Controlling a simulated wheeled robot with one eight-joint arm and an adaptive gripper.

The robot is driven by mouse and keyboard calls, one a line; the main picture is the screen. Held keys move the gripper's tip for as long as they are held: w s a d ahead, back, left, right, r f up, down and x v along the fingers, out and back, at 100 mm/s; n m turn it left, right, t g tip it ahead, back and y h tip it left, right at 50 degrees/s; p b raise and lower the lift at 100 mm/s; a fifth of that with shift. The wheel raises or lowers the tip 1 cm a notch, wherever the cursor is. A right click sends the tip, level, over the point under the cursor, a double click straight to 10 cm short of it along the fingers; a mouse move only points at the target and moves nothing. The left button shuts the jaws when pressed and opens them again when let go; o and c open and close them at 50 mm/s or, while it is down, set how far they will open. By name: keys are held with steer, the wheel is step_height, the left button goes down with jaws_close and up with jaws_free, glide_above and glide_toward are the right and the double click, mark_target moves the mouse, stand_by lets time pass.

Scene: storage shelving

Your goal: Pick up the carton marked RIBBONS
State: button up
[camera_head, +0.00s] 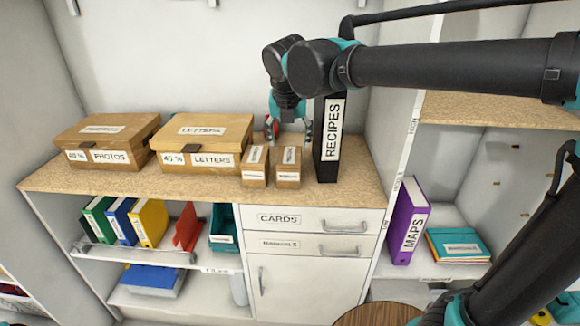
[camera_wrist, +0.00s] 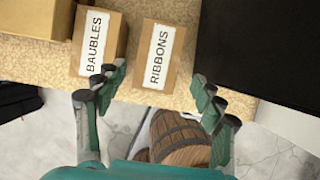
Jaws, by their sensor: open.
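The RIBBONS carton (camera_wrist: 172,40) is a small brown box with a white label on top. In the head view it appears to be the right one of two small cartons (camera_head: 289,168), though its label is too small to read there. The BAUBLES carton (camera_wrist: 110,32) stands just left of it with a narrow gap. My gripper (camera_wrist: 157,88) is open and empty, its fingers spread either side of the RIBBONS carton's lower end in the wrist view. In the head view my gripper (camera_head: 288,130) hangs pointing down over the counter, behind the small cartons. No contact is visible.
The black RECIPES binder (camera_head: 331,150) stands close right of the RIBBONS carton. The LETTERS box (camera_head: 203,145) and PHOTOS box (camera_head: 105,143) are to the left. The wooden counter (camera_head: 210,188) has bare room in front. A wooden barrel (camera_wrist: 178,140) stands on the floor.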

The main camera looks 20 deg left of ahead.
mark_target(290, 163)
steer(key=x, duration=1.1)
steer(key=shift+w+a, duration=0.15)
steer(key=shift+w+f, duration=0.15)
steer(key=shift+f, duration=0.25)
steer(key=shift+f, duration=0.25)
steer(key=c, duration=1)
